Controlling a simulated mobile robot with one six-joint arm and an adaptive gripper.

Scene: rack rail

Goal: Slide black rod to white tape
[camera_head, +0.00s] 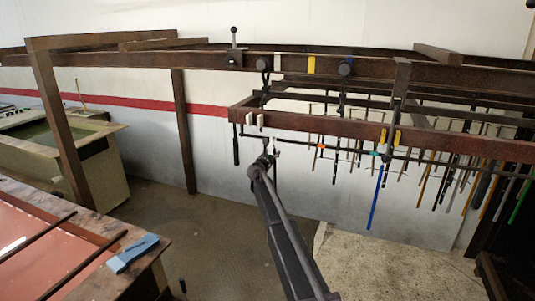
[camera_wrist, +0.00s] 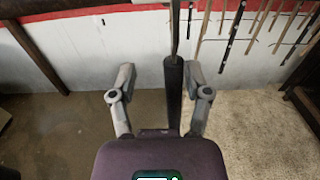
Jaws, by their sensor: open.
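A black rod (camera_wrist: 173,90) hangs upright between the fingers of my gripper (camera_wrist: 160,78) in the wrist view, nearer the right finger. The fingers are spread, with a clear gap on the left side of the rod. In the head view my gripper (camera_head: 268,153) is just below the lower brown beam, and the rod's lower part is hard to separate from it. A yellow tape mark (camera_head: 311,64) is farther right.
The lower brown beam (camera_head: 310,123) crosses near my gripper, with white clips on it. Another dark hanger (camera_head: 346,67) and a blue rod (camera_head: 376,197) are to the right, before many hanging rods. A red-topped table (camera_head: 50,250) stands at lower left. The floor below is clear.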

